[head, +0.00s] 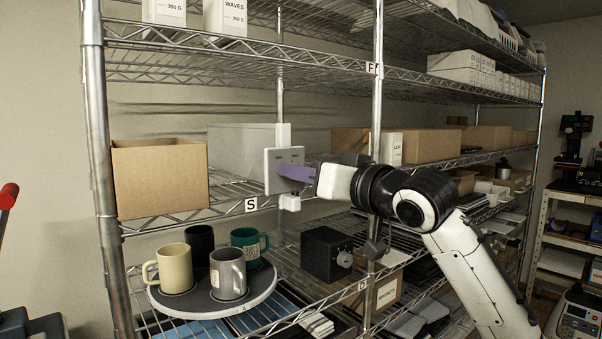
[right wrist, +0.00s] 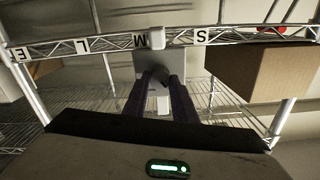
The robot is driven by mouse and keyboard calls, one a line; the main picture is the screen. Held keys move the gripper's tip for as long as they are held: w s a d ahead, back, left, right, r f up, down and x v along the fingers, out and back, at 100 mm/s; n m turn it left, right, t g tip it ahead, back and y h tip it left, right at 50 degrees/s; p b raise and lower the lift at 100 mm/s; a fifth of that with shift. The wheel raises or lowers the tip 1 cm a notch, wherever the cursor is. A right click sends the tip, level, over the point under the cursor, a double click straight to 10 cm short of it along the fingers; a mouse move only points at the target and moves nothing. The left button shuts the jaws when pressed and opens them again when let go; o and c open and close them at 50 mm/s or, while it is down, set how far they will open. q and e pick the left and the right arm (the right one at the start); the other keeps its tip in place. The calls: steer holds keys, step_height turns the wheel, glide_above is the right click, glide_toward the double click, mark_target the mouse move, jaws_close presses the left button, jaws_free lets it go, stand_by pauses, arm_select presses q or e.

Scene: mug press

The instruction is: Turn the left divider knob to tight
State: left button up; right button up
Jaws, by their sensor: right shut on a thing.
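A pale grey divider plate (head: 270,184) stands upright at the front edge of the middle shelf, by the S label. It also shows in the right wrist view (right wrist: 147,64). My right gripper (head: 285,172) reaches it from the right, with its purple fingers in front of the plate face. In the right wrist view, the fingers (right wrist: 166,80) are shut on a small dark divider knob (right wrist: 162,80). The fingers hide most of the knob, so its setting cannot be read. My left gripper is in neither view.
A cardboard box (head: 160,178) sits left of the plate. Below, several mugs stand on a round grey tray (head: 190,305). A black box (head: 322,257) with a knob stands to its right. A metal post (head: 377,100) rises close to my right wrist.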

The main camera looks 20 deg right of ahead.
steer(key=shift+d+f+m, duration=0.1)
steer(key=shift+m, duration=6.7)
steer(key=o, duration=1)
steer(key=shift+o, duration=0.2)
steer(key=b+v, duration=0.2)
steer(key=v, duration=0.8)
steer(key=shift+s, duration=0.15)
